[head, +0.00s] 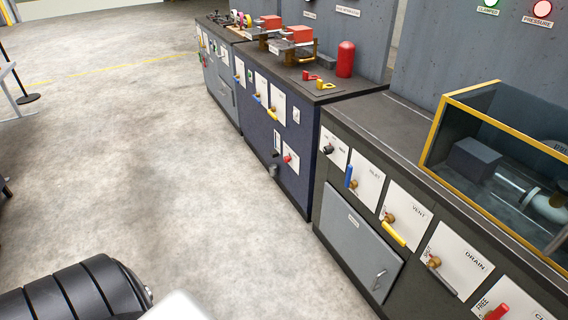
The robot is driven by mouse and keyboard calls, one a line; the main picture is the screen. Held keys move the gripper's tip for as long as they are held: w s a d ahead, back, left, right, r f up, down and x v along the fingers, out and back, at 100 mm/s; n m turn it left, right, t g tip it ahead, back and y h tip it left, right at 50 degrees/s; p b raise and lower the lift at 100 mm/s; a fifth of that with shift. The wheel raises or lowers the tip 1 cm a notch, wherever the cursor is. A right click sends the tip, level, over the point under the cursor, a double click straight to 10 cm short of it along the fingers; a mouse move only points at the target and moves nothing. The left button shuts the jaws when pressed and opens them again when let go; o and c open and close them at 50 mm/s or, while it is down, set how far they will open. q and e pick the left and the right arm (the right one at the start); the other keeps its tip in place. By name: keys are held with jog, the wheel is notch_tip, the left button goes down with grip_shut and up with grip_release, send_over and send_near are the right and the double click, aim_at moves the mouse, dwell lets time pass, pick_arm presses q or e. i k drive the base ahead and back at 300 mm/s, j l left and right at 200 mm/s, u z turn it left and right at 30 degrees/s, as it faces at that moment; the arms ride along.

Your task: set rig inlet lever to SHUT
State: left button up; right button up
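The inlet lever (349,176) has a blue handle and a brass-coloured pivot. It is on a white plate (369,187) marked INLET on the front of the near dark cabinet (331,179). Its handle stands roughly upright from the pivot. Position words on this plate are too small to read, so I cannot tell which setting it marks. Neither gripper shows in the head view. A black ribbed part and a white part, seemingly mine, show at the bottom left, well apart from the lever.
To the right of the inlet plate are a yellow vent lever (394,231), a drain lever (441,275) and a red handle (497,312). A black knob (328,149) is to its left. A yellow-framed clear case (480,120) stands on top. Concrete floor (150,170) is open before the cabinets.

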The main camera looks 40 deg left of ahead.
aim_at(349, 183)
jog(key=u, duration=0.75)
jog(key=j+z, duration=0.1)
jog(key=z, duration=0.75)
jog(key=i+j+z, duration=0.2)
jog(key=j+z, duration=0.2)
jog(key=i+j+z, duration=0.1)
jog(key=j+z, duration=0.3)
jog(key=j, duration=0.15)
jog(key=i+j+z, duration=0.1)
jog(key=j+z, duration=0.75)
jog(key=j, duration=0.7)
jog(key=k+j, duration=0.15)
jog(key=j, duration=0.35)
jog(key=j+z, duration=0.1)
jog(key=j, duration=0.4)
jog(key=k+j, duration=0.15)
jog(key=j, duration=0.8)
jog(key=k+j+z, duration=0.1)
jog(key=j, duration=0.4)
jog(key=k, duration=0.05)
